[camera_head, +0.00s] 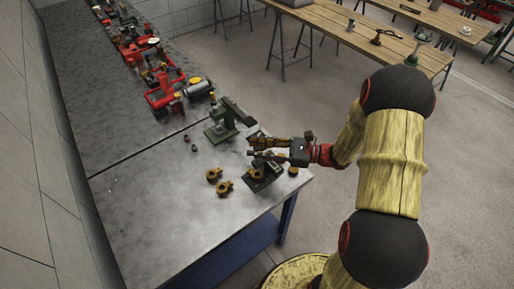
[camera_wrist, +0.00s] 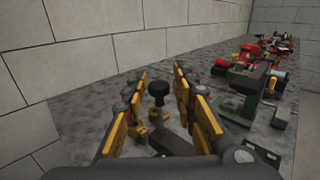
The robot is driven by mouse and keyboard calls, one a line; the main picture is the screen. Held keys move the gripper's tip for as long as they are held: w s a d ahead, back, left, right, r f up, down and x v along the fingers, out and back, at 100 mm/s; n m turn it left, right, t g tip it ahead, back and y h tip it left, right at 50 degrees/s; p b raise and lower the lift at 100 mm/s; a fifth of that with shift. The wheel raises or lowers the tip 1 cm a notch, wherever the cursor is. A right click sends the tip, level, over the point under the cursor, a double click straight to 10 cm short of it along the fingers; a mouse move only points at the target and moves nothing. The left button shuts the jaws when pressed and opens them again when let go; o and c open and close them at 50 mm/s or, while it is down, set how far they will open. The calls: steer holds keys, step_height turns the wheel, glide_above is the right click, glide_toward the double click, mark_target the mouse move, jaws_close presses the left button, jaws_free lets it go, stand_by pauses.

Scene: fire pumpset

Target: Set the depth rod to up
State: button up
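A dark-based fixture (camera_head: 262,178) stands near the table's right edge, with a brass-coloured part on it. In the wrist view, an upright black-topped knob or rod (camera_wrist: 158,90) shows between my two fingers, apart from both; I cannot tell for sure whether it is the depth rod or how high it is set. My gripper (camera_head: 251,146) is open, reaching in from the right just above the fixture and partly hiding it. Its yellow and dark fingers also show spread in the wrist view (camera_wrist: 158,98).
A green press-like tool (camera_head: 222,122) stands behind the fixture. Several loose brass fittings (camera_head: 224,187) lie in front and to the left. Red pump parts (camera_head: 165,92) line the far bench. The metal table's left part (camera_head: 150,205) is clear. A wooden table (camera_head: 330,22) stands behind.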

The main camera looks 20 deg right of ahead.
steer(key=shift+o, duration=0.8)
steer(key=shift+f, duration=0.1)
steer(key=v, duration=1.2)
steer(key=s+a+r+n+g+h, duration=0.65)
steer(key=s+a+n+g, duration=0.3)
steer(key=a+n, duration=0.3)
steer(key=s+d+r+n+t+h, duration=0.2)
steer(key=s+r+n+t+h, duration=0.4)
steer(key=r+n+h, duration=0.3)
steer(key=shift+s+n+t, duration=0.2)
steer(key=shift+n+t, duration=0.25)
steer(key=shift+n, duration=0.5)
